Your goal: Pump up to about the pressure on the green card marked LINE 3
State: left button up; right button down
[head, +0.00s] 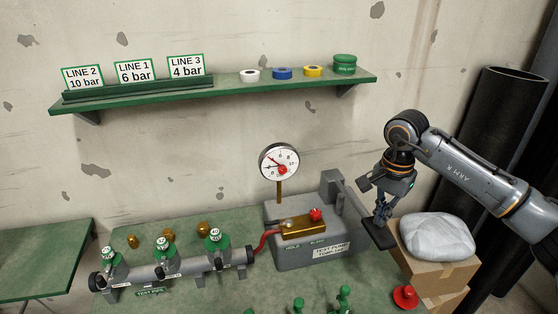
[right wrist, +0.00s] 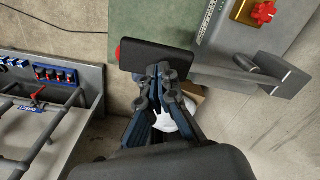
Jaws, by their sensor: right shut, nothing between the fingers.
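The card LINE 3 (head: 186,66), reading 4 bar, stands rightmost of three green-edged cards on the shelf. The grey test pump (head: 312,254) stands on the green bench, with a round gauge (head: 279,162) on a brass stem. The gauge needle points to the upper left; its exact reading is too small to tell. A red knob (head: 315,214) sits on the pump's brass block (head: 303,229). The pump lever ends in a dark flat pad (head: 379,235), also in the right wrist view (right wrist: 155,57). My right gripper (head: 382,218) is shut and empty, its fingertips at the pad; contact is unclear.
A pipe manifold (head: 180,268) with green valves joins the pump by a red hose (head: 263,240). Cardboard boxes (head: 432,266) with a white bag (head: 437,236) stand right of the lever. A red cap-like part (head: 405,296) lies at the bench's right. Black pipes (head: 500,110) lean behind my arm.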

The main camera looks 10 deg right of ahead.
notch_tip(320, 180, down, 9)
jog(key=b, duration=0.7)
notch_tip(320, 180, up, 9)
jog(key=p, duration=0.6)
jog(key=shift+f, duration=0.1)
notch_tip(320, 180, down, 9)
jog(key=b, duration=0.7)
notch_tip(320, 180, up, 9)
jog(key=p, duration=0.6)
